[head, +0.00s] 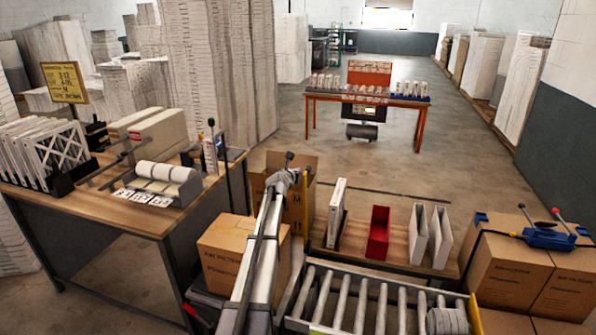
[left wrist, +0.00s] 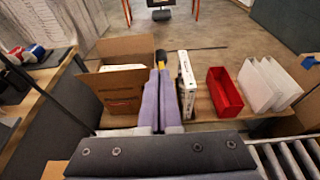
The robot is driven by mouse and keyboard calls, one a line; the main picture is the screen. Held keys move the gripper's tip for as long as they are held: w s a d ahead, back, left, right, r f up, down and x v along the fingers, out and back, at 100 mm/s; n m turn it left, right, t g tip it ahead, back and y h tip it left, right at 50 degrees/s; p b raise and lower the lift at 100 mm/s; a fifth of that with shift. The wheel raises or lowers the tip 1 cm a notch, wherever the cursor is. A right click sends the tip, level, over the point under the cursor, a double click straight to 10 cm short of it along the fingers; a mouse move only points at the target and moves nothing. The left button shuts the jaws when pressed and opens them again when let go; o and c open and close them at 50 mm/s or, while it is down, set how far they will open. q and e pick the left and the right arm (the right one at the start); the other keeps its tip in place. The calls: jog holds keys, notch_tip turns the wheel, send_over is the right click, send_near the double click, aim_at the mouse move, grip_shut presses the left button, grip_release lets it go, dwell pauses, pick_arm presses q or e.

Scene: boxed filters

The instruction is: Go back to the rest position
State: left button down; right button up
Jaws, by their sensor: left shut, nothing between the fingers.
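My left arm reaches forward from the bottom middle of the head view. Its gripper (head: 290,160) is in the air in front of the open cardboard box (head: 300,206). In the left wrist view the two purple-grey fingers (left wrist: 160,72) lie together, shut with nothing between them. The same open box (left wrist: 122,92) is just left of them there, and a white boxed filter (left wrist: 187,80) stands just right of them. That filter (head: 336,212) also shows upright on the low wooden bench. My right gripper is not in view.
A red bin (head: 378,232) and white panels (head: 430,236) stand on the bench (head: 396,245). A roller conveyor (head: 372,305) lies in front. A desk (head: 110,205) with racks is at left, cardboard boxes (head: 510,265) at right. An orange-framed table (head: 368,100) stands beyond open floor.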

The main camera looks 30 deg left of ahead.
pick_arm(q)
jog(key=shift+s+r+p, duration=0.2)
jog(key=shift+r+p, duration=0.1)
jog(key=shift+r, duration=0.25)
jog(key=shift+s+r+p, duration=0.15)
jog(key=shift+r+p, duration=0.1)
jog(key=shift+r, duration=0.25)
